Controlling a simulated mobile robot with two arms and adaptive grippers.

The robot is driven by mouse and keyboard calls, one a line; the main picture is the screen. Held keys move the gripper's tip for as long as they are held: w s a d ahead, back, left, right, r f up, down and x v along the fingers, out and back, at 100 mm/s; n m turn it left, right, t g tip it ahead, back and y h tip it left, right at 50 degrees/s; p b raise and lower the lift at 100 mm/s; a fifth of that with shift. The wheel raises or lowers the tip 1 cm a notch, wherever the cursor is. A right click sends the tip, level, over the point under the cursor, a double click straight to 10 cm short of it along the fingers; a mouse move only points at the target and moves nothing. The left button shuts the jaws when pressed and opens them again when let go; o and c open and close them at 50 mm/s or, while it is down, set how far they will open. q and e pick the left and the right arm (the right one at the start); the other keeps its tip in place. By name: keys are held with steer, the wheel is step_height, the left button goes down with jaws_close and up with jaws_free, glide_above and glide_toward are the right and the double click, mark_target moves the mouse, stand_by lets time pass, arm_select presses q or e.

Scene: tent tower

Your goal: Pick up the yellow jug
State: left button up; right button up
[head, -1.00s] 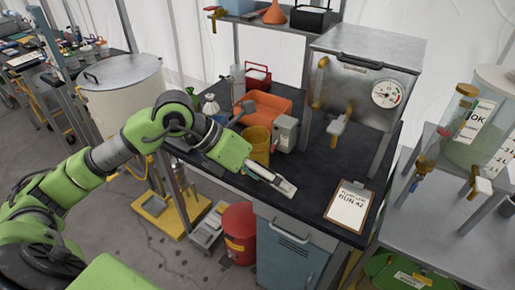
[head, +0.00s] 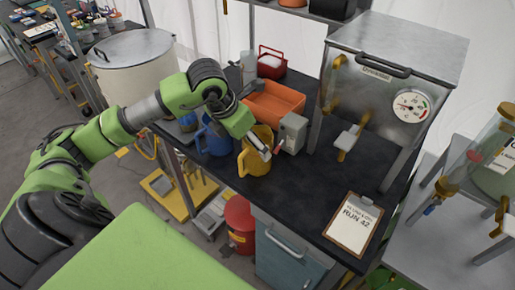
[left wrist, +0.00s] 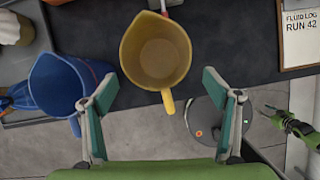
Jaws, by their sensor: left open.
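The yellow jug (head: 258,160) stands upright on the black bench top, near its front edge. In the left wrist view I look down into the empty-looking yellow jug (left wrist: 157,50), its handle pointing toward my gripper. My left gripper (head: 262,146) is open above and beside the jug and covers part of its rim. In the left wrist view the fingers of the left gripper (left wrist: 157,88) are spread, with the jug's handle between them. I cannot tell whether a finger touches the jug.
A blue jug (head: 214,138) stands close on the left; it shows beside the left finger in the wrist view (left wrist: 55,82). An orange bin (head: 276,102) and grey box (head: 292,132) stand behind. A clipboard (head: 353,222) lies right, with clear bench between.

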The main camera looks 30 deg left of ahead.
arm_select(q)
steer(key=p+x, duration=0.2)
steer(key=x, duration=0.2)
steer(key=shift+w+f, duration=0.2)
steer(key=x, duration=0.2)
steer(key=shift+w+a+f+p, duration=0.1)
steer(key=shift+w+f+p, duration=0.05)
steer(key=shift+f+p, duration=0.2)
steer(key=shift+w+f, duration=0.2)
steer(key=shift+f, duration=0.2)
steer(key=c, duration=1.2)
arm_select(e)
steer(key=r, duration=0.1)
steer(key=w+r, duration=0.1)
steer(key=r, duration=0.1)
steer(key=shift+w, duration=0.1)
